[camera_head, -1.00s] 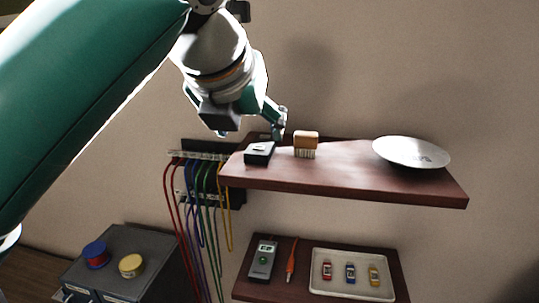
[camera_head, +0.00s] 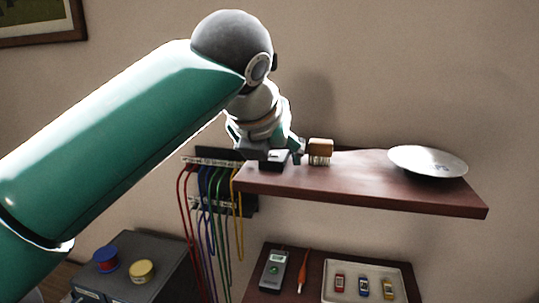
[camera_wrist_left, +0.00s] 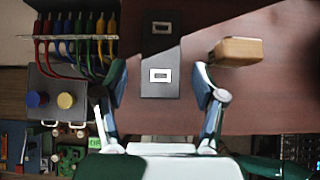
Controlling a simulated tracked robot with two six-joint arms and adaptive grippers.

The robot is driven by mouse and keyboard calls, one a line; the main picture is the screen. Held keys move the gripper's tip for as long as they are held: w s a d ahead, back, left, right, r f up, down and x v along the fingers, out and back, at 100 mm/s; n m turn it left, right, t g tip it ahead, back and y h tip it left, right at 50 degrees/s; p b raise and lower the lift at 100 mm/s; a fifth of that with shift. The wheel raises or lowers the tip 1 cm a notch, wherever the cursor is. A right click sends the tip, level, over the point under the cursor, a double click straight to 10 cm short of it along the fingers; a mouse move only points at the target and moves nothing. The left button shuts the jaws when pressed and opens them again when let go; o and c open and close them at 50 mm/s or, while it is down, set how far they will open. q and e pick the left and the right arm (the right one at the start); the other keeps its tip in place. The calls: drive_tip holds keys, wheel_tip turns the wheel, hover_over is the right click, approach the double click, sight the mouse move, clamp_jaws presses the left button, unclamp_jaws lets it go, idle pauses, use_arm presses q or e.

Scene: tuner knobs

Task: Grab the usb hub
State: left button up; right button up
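The usb hub, which I take to be the small black box with a pale patch on top (camera_head: 274,160), sits at the left end of the upper shelf (camera_head: 400,193). In the left wrist view it is a dark block with a white-framed square (camera_wrist_left: 161,88). Contact is not visible. My right gripper is in neither view.
A wooden-backed brush (camera_head: 320,150) stands close right of the hub, near one finger. A white plate (camera_head: 428,161) lies farther right. Coloured cables (camera_head: 213,225) hang at the left. A lower shelf holds a meter (camera_head: 274,270), an orange tool and a tray (camera_head: 398,272).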

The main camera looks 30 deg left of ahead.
use_arm(q)
drive_tip(key=c, duration=1.1)
drive_tip(key=shift+c, duration=0.2)
drive_tip(key=shift+r, duration=0.15)
